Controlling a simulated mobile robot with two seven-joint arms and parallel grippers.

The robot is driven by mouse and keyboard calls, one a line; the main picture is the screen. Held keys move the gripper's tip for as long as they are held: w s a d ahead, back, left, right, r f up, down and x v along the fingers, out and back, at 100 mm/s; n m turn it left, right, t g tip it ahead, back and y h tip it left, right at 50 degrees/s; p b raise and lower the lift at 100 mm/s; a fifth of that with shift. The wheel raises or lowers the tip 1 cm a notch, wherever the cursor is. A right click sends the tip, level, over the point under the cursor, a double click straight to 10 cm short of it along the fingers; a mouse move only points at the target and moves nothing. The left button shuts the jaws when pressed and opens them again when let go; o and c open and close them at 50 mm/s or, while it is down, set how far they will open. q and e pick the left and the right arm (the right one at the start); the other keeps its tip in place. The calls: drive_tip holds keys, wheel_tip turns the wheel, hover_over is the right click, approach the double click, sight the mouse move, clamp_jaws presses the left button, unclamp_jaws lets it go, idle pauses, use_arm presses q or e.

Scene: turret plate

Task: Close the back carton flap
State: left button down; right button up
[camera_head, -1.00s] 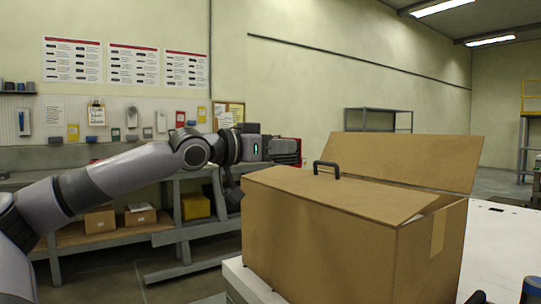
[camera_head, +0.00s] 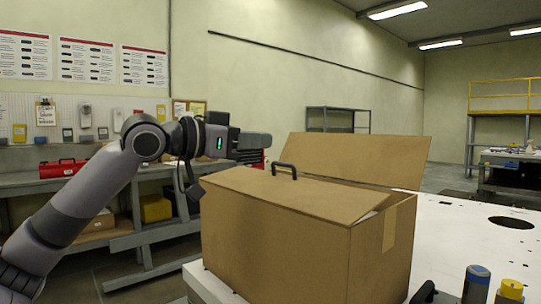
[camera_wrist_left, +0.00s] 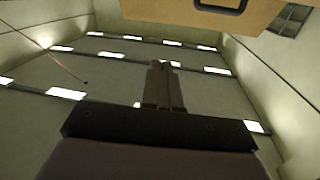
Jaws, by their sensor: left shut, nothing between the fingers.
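A brown cardboard carton (camera_head: 275,250) stands on a white table in the head view. Its back flap (camera_head: 352,160) stands up and leans back. The front flap (camera_head: 290,193) lies nearly flat over the top, with a dark handle (camera_head: 284,170) near its back edge. My left gripper (camera_head: 268,141) is shut and empty. It appears above the carton's left end, near the back flap's left edge, with no clear contact. In the left wrist view the gripper (camera_wrist_left: 163,68) points away, and a cardboard flap with a dark handle (camera_wrist_left: 222,8) shows at the top. My right gripper is not seen.
The white table (camera_head: 455,240) extends to the right, with a dark round hole (camera_head: 511,222). Bottles, one dark blue (camera_head: 476,285) and one yellow-topped (camera_head: 511,291), stand at the front right. A workbench with a red toolbox (camera_head: 62,168) is behind on the left.

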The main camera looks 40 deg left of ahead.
use_arm(q)
drive_tip(key=s+a+f+n+y+p, duration=0.1)
drive_tip(key=s+a+f+n+y, duration=0.15)
drive_tip(key=a, duration=0.45)
drive_tip(key=p, duration=0.6)
hover_over(271, 183)
drive_tip(key=s, duration=0.3)
drive_tip(key=shift+r+n+t, duration=0.25)
drive_tip(key=shift+r+t, duration=0.05)
drive_tip(key=shift+r, duration=0.1)
drive_tip(key=w+f, duration=0.2)
drive_tip(key=shift+w+d+f, duration=0.15)
drive_tip(key=shift+w+f, duration=0.05)
drive_tip(key=shift+f, duration=0.15)
drive_tip(key=shift+w+f+p, duration=0.3)
drive_tip(key=shift+f, duration=0.05)
drive_tip(key=shift+f, duration=0.15)
